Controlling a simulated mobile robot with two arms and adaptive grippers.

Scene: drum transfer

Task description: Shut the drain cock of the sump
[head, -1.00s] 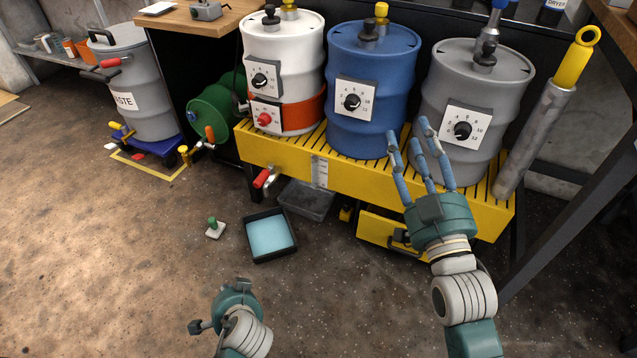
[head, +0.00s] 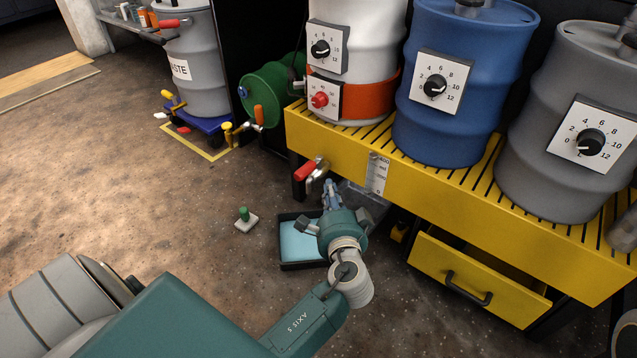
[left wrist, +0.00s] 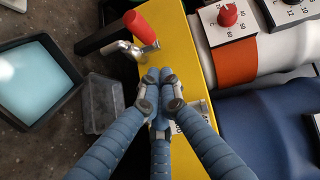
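The sump (head: 330,150) is the long yellow slatted trough under the drums. Its drain cock (head: 306,170) has a red handle and a metal body on the front wall near the left end. In the left wrist view the red handle (left wrist: 141,26) sticks out at a slant from the metal. My left gripper (head: 330,186) is just below and right of the cock in the head view. In the left wrist view its blue fingertips (left wrist: 160,82) are drawn together with nothing seen between them, close to the cock and over the yellow wall. Contact cannot be told. My right gripper is out of view.
A tray of blue liquid (head: 297,241) lies on the floor below the cock, with a grey bin (left wrist: 103,102) beside it. A yellow drawer (head: 478,275) stands open at the right. A green-knobbed block (head: 245,220) lies on the floor to the left.

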